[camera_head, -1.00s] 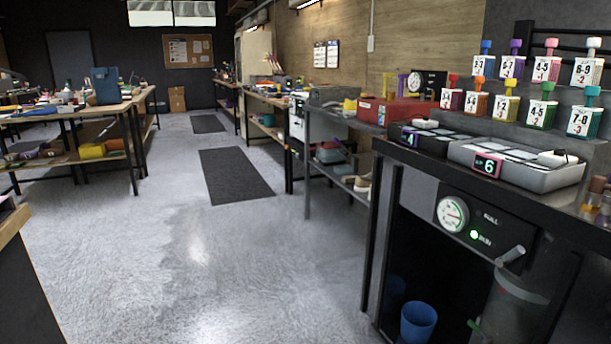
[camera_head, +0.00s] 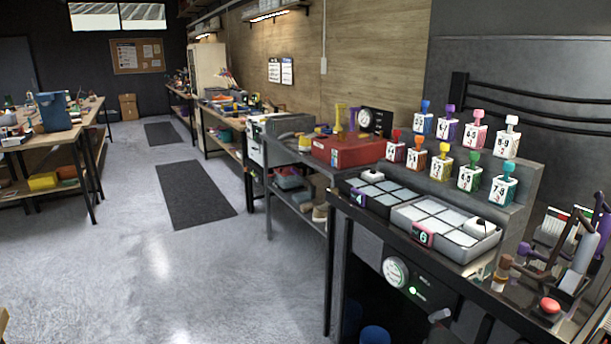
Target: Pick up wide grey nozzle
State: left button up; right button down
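I cannot make out a wide grey nozzle for certain. At the right end of the near bench, a dark holder (camera_head: 567,284) carries upright tools, one of them with a light grey body (camera_head: 582,252). They are too small and crowded to tell whether one is the nozzle. Neither of my grippers is in view.
A dark mat (camera_head: 195,193) lies on the open floor to the left.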

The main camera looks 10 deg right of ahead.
aim_at(574, 279)
jog(key=z, duration=1.75)
